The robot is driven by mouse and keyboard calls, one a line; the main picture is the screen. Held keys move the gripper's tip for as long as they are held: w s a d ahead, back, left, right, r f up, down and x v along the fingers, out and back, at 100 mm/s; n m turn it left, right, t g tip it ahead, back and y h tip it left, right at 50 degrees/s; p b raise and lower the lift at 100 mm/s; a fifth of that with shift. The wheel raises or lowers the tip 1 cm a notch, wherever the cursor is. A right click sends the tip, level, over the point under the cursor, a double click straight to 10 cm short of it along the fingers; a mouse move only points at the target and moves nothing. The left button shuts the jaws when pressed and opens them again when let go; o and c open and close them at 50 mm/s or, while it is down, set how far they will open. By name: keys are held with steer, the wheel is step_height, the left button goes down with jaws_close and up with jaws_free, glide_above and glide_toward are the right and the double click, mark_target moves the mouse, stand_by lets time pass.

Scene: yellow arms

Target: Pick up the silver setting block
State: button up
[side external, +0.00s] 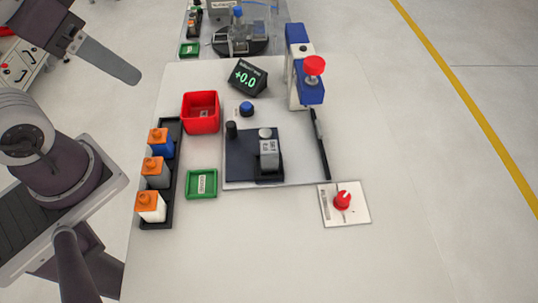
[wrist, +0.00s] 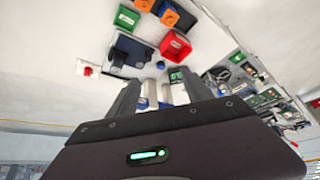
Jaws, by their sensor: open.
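The silver setting block (side external: 269,154) stands on the right part of a dark blue fixture plate (side external: 240,165), with a printed label on its upper face. The plate also shows in the wrist view (wrist: 132,45), where the block is too small to make out surely. My gripper (side external: 110,63) is at the upper left in the side view, high and well away from the block. In the wrist view my gripper (wrist: 162,85) shows two grey fingers apart, with nothing held between them.
A black rack (side external: 172,190) holds orange-topped blocks at left. A red bin (side external: 201,112) and green tray (side external: 202,184) lie beside the plate. A blue-white press (side external: 299,65), a display (side external: 246,77) and a red knob (side external: 342,200) surround it. The front table is clear.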

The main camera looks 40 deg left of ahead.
steer(key=w+d+n+g, duration=0.1)
steer(key=w+d+n, duration=0.15)
steer(key=w, duration=0.25)
steer(key=n+g, duration=0.5)
steer(key=n, duration=0.1)
glide_above(269, 146)
step_height(269, 146, down, 16)
steer(key=shift+d+r, duration=0.1)
steer(key=shift+r, duration=0.15)
step_height(269, 146, down, 7)
steer(key=shift+f, duration=0.1)
jaws_close()
